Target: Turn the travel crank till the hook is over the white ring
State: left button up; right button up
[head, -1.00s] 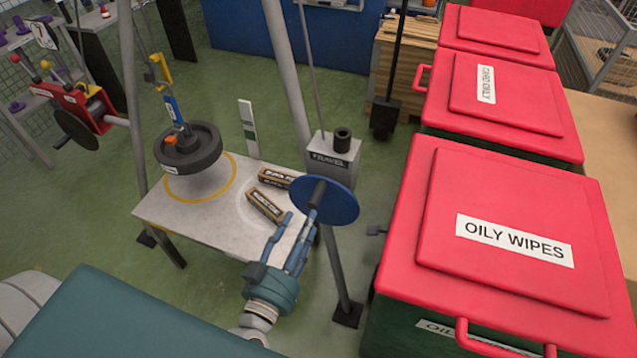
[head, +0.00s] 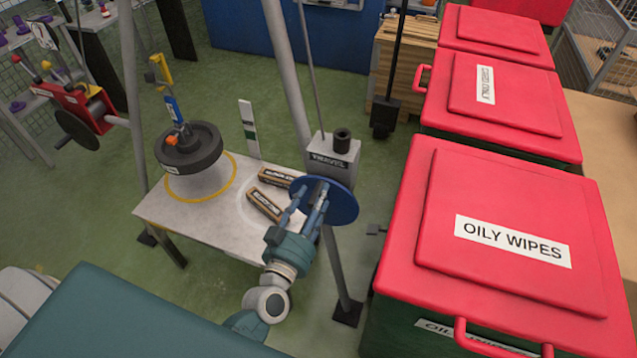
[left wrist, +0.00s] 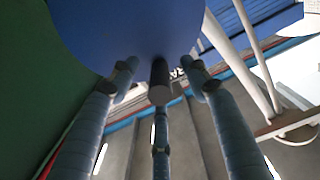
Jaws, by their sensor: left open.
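The travel crank is a blue disc (head: 342,206) with a dark handle, beside the grey box marked TRAVEL (head: 332,158). My left gripper (head: 318,192) is at the disc, its fingers open around the handle. In the left wrist view the handle (left wrist: 159,85) stands between the spread fingers (left wrist: 160,90); I cannot tell whether any finger touches it. The blue hook block (head: 172,108) hangs at the left with a dark round weight (head: 190,152) below it, over the yellow ring (head: 228,185). The white ring (head: 243,213) is right of that, partly hidden by boxes. My right gripper is out of view.
Two small boxes (head: 264,206) lie on the pale table (head: 205,222) at the white ring. Grey frame legs (head: 338,270) stand around it. Red-lidded bins (head: 520,220) fill the right side. A red-and-yellow winch (head: 80,105) is at the left.

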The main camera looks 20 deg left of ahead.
aim_at(310, 182)
pick_arm(q)
grip_shut()
jog(key=shift+a, duration=0.15)
jog(key=shift+a+f, duration=0.25)
jog(key=shift+a, duration=0.85)
jog(key=shift+a+f, duration=0.1)
jog(key=shift+a, duration=0.25)
jog(key=shift+a+f+b, duration=0.1)
jog(key=shift+b, duration=0.25)
